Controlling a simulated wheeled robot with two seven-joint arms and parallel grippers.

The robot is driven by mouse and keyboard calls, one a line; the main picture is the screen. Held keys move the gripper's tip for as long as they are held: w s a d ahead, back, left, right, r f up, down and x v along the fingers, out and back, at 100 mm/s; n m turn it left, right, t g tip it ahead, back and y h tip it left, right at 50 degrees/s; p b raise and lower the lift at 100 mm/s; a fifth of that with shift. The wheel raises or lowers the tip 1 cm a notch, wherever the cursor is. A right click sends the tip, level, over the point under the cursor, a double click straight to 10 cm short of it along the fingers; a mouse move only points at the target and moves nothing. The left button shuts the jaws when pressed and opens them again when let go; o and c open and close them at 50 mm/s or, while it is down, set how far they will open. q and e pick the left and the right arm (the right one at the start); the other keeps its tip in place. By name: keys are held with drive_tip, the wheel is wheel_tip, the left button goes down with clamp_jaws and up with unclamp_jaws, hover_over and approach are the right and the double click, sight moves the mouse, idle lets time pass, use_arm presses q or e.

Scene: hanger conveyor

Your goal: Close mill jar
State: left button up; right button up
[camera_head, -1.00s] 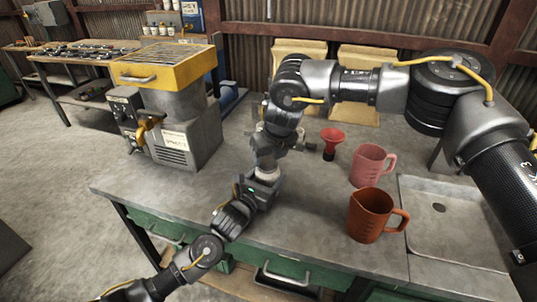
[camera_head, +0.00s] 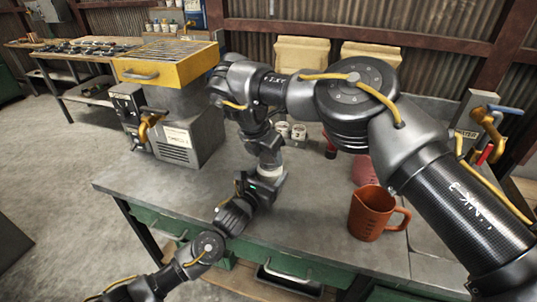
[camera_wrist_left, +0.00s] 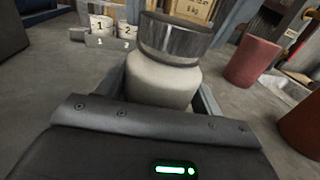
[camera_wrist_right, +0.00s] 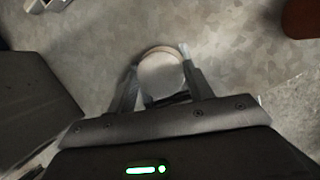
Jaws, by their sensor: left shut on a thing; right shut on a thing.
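The mill jar (camera_wrist_left: 165,82) has a pale, rounded body and stands upright between the fingers of my left gripper (camera_head: 265,186). A dark, shiny metal lid (camera_wrist_left: 175,38) sits on top of it in the left wrist view. My right gripper (camera_wrist_right: 158,72) is above the jar. In the right wrist view its fingers close around the sides of a round, pale top with a rim, likely the lid; this picture is blurred. In the head view the grippers are stacked, with a pale strip of jar (camera_head: 268,170) between them, and they hide most of it.
A mill with a yellow top (camera_head: 165,62) is at the left. Small numbered cups (camera_wrist_left: 112,28) stand behind the jar.

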drive_tip(key=o, duration=0.9)
drive_tip(key=shift+o, duration=0.2)
drive_tip(key=shift+r, duration=0.1)
drive_tip(key=shift+r, duration=2.2)
drive_tip(key=shift+c, duration=0.4)
